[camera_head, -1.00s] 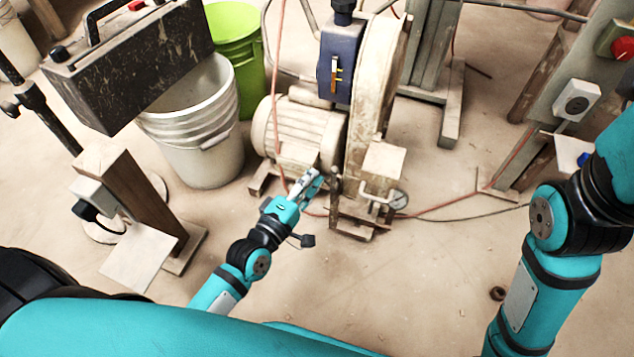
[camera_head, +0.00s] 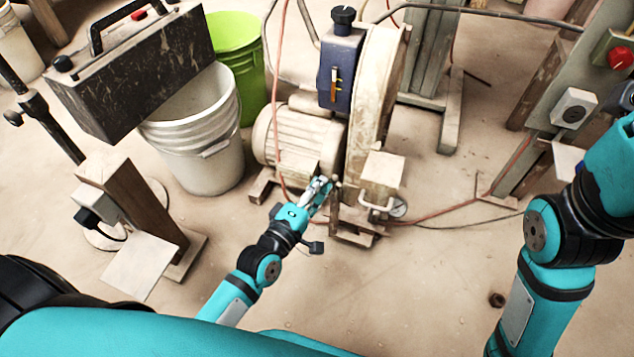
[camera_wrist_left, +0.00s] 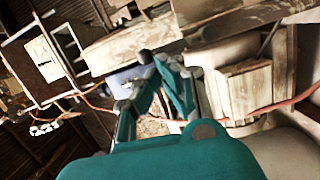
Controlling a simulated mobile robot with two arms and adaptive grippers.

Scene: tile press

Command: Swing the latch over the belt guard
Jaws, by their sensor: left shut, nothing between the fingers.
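The belt guard (camera_head: 378,105) is the tall, dusty beige housing beside the blue box on the machine. A small dark upright piece (camera_head: 335,200) at its lower front left looks like the latch; its exact position is hard to make out. My left gripper (camera_head: 326,184) is shut and empty, with its fingertips right beside this piece; I cannot tell whether they touch. In the left wrist view the left gripper (camera_wrist_left: 160,68) points at the machine, and the latch cannot be made out clearly. My right arm comes in at the right edge; its gripper is out of view.
A ribbed motor (camera_head: 290,140) stands left of the guard, and a blue box (camera_head: 340,75) sits above. A white bucket (camera_head: 205,165) stands left. The front floor is mostly clear.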

